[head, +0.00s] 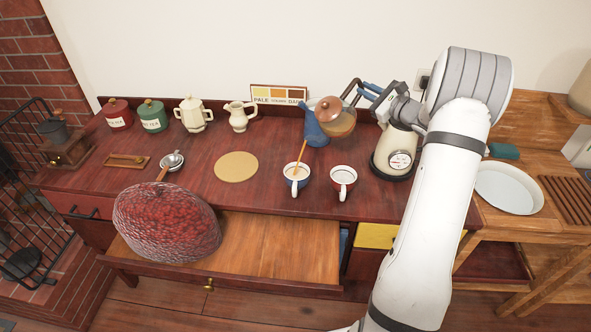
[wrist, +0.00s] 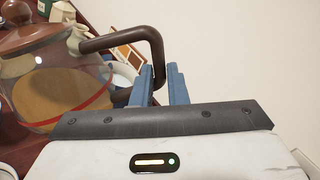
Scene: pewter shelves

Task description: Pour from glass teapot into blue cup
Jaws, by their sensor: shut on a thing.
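The glass teapot (head: 338,122), with a brown lid and amber liquid, hangs above the back of the dark red desk, its lid leaning left. It fills the left of the wrist view (wrist: 62,92). My gripper (head: 368,92) is shut on its dark handle (wrist: 156,48), between the blue fingers (wrist: 160,84). The blue cup (head: 296,182) stands upright on the desk, below and left of the teapot. A thin orange streak (head: 301,152) slants down into it; I cannot tell whether it is a stick or liquid. The teapot's spout is not clear.
A white and red cup (head: 343,183) stands right of the blue cup. A blue pitcher (head: 308,127) is behind. A cream kettle (head: 398,150) stands by my arm. A round cork mat (head: 236,167) lies left.

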